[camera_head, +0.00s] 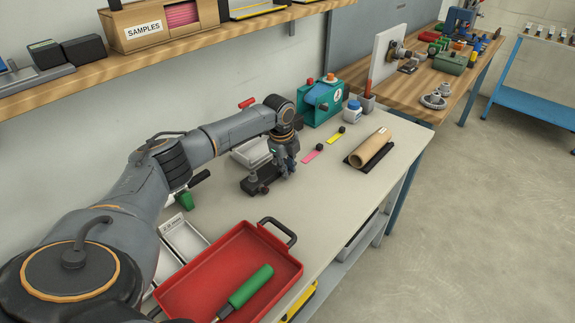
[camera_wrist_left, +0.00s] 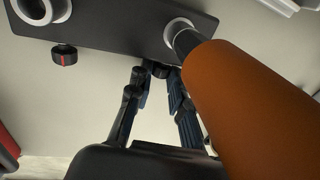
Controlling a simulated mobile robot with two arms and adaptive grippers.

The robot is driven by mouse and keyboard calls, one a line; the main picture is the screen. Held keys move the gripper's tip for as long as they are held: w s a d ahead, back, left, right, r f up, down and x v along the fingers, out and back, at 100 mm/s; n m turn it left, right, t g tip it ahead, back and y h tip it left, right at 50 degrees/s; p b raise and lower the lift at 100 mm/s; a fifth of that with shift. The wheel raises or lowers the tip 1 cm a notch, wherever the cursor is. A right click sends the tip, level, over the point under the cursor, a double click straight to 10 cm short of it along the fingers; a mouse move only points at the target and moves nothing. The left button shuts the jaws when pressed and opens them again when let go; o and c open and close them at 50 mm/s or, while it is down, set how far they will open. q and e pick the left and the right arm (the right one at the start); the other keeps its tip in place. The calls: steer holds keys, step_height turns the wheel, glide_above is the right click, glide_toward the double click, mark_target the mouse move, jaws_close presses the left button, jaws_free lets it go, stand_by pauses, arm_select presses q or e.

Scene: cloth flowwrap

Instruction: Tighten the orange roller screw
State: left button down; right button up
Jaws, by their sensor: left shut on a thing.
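The orange roller (camera_wrist_left: 255,100) fills the right of the left wrist view, its dark end at a pale ring on a black base plate (camera_wrist_left: 120,22). The base (camera_head: 262,178) also shows on the table in the head view, where I cannot make out the roller. A black screw knob (camera_wrist_left: 157,69) at the plate's edge sits between the fingertips of my left gripper (camera_wrist_left: 160,78). The left gripper (camera_head: 286,172) is shut on this knob, which the fingers partly cover. A second black knob with a red mark (camera_wrist_left: 64,55) stands free on the left. My right gripper is not in view.
A red tray (camera_head: 178,292) with a green-handled tool (camera_head: 250,286) is at the front. Pink (camera_head: 312,154) and yellow (camera_head: 335,138) strips and a beige roll (camera_head: 371,149) lie to the right. A teal machine (camera_head: 320,100) stands behind. The table's front middle is clear.

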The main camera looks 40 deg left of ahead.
arm_select(q)
steer(key=c, duration=1.2)
jaws_free()
step_height(320, 180, up, 12)
steer(key=s, duration=0.2)
steer(key=shift+a+f, duration=0.1)
